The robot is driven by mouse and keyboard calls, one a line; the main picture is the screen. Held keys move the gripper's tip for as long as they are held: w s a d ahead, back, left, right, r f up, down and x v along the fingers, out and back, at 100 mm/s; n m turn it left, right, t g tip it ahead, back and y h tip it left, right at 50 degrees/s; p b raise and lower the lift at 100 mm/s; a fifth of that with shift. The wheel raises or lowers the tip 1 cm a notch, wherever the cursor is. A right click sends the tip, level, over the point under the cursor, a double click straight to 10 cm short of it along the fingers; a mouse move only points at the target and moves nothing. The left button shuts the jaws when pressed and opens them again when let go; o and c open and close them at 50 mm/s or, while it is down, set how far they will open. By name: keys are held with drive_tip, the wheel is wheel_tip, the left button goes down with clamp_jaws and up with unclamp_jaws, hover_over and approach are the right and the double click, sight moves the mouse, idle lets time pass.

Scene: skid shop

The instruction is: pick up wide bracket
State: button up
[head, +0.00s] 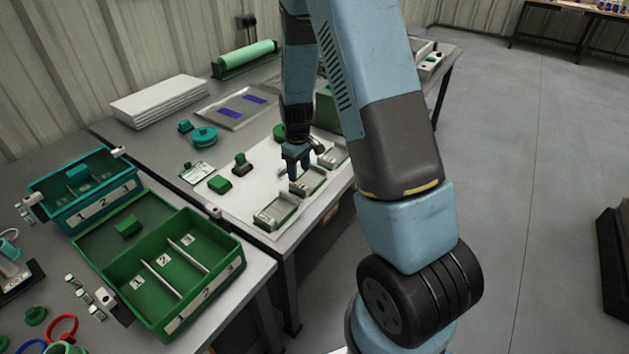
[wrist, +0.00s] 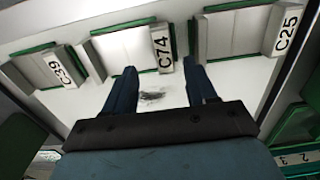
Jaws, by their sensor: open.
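Three pale grey bracket-like pieces with green edges stand in a row on a white sheet. Their labels read C39 (wrist: 35,70), C74 (wrist: 122,50) and C25 (wrist: 232,34) in the wrist view. I cannot tell which is the wide bracket. In the head view the near piece (head: 274,213), the middle piece (head: 310,180) and the far piece (head: 335,157) run along the table's right edge. My gripper (wrist: 160,72) is open and empty, with the C74 label end between its fingertips in the picture. In the head view my gripper (head: 296,162) is beside the middle piece; contact is unclear.
A green bin (head: 232,262) with numbered compartments and a teal bin (head: 60,215) stand at the left. Small green parts (head: 220,184) and a teal round part (head: 204,137) lie left of my gripper. A grey tray (head: 213,118) and white stack (head: 160,100) are behind.

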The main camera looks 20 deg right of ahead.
sight(299, 184)
drive_tip(key=shift+s+a+f, duration=0.1)
drive_tip(key=shift+s+f, duration=0.05)
drive_tip(key=shift+f, duration=2.45)
clamp_jaws()
